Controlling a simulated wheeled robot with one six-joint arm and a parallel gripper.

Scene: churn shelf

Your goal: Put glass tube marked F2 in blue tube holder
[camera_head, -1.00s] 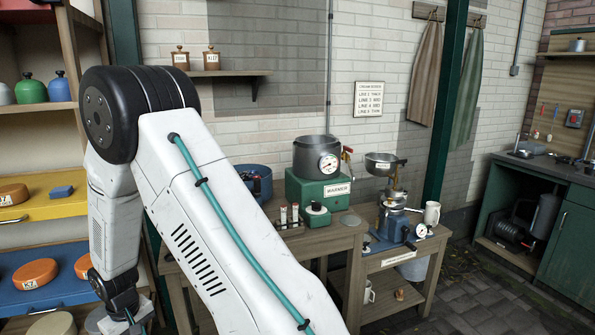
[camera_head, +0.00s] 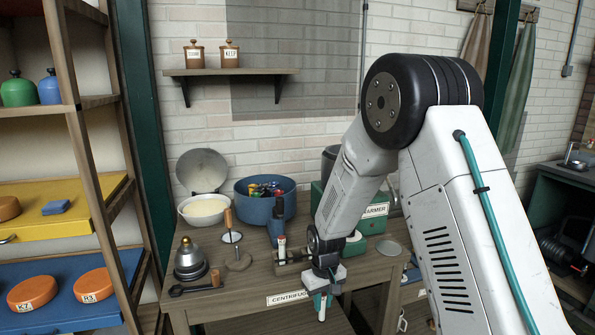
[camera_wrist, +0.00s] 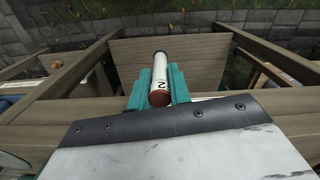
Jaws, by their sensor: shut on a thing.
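My gripper (camera_head: 322,301), with teal fingers, is shut on a glass tube (camera_head: 322,312) in front of the bench edge. In the wrist view the tube (camera_wrist: 158,78) has a dark red cap and a white label; a "2" shows and the rest of the mark is hidden. The fingers (camera_wrist: 159,88) grip its sides. A round blue tub (camera_head: 252,208) at the back of the bench holds several coloured pieces (camera_head: 264,190), too small to tell apart; I cannot tell whether one is the blue tube holder.
A capped tube (camera_head: 282,247) stands in a wooden rack (camera_head: 290,268). The green warmer (camera_head: 374,224) is at right. Shelves (camera_head: 88,170) border the left.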

